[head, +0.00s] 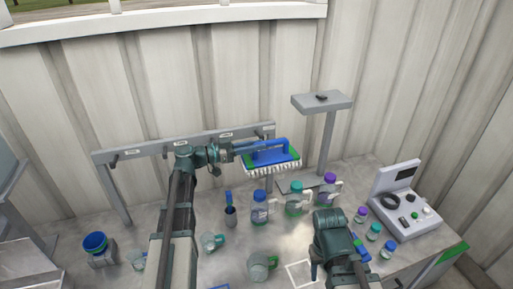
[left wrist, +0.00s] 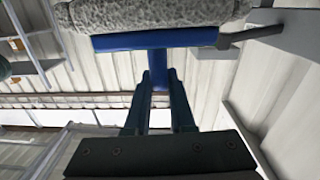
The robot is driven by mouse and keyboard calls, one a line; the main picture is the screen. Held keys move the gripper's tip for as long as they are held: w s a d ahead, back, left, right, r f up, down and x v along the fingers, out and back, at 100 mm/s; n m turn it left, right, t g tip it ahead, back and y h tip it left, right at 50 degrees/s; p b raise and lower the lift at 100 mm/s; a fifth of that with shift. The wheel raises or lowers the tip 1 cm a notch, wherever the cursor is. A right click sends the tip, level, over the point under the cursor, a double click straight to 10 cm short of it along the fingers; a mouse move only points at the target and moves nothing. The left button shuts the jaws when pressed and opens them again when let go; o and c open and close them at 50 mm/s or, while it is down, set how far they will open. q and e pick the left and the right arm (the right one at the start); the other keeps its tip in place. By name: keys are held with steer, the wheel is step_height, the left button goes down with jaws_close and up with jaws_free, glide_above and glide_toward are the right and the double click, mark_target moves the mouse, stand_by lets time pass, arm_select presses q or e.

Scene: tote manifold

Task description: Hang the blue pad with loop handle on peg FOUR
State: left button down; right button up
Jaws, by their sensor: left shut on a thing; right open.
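The blue pad (head: 285,155) has a blue loop handle, green ends and pale bristles underneath. My left gripper (head: 238,149) is shut on its handle and holds it in the air at the right end of the peg rail (head: 195,140). In the left wrist view the fingers (left wrist: 160,85) grip the blue handle stem (left wrist: 159,65) below the blue plate and grey rough pad (left wrist: 150,14). A dark grey rod (left wrist: 250,34) appears near the plate's right end; contact is unclear. The rail's labels are too small to read. My right gripper (head: 338,262) is open, low over the table.
Several bottles and jugs, including a purple-capped jug (head: 328,187), stand below the pad. A grey stand (head: 327,135) rises right of it. A control box (head: 405,205) stands at the right. A blue-topped cup (head: 96,245) is at the left.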

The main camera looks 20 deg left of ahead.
arm_select(q)
steer(key=w+a+f+b, duration=0.1)
steer(key=w+a, duration=0.6)
steer(key=w, duration=0.2)
steer(key=shift+w, duration=0.35)
arm_select(e)
steer(key=shift+s+f, duration=0.15)
steer(key=shift+f, duration=0.45)
stand_by(0.6)
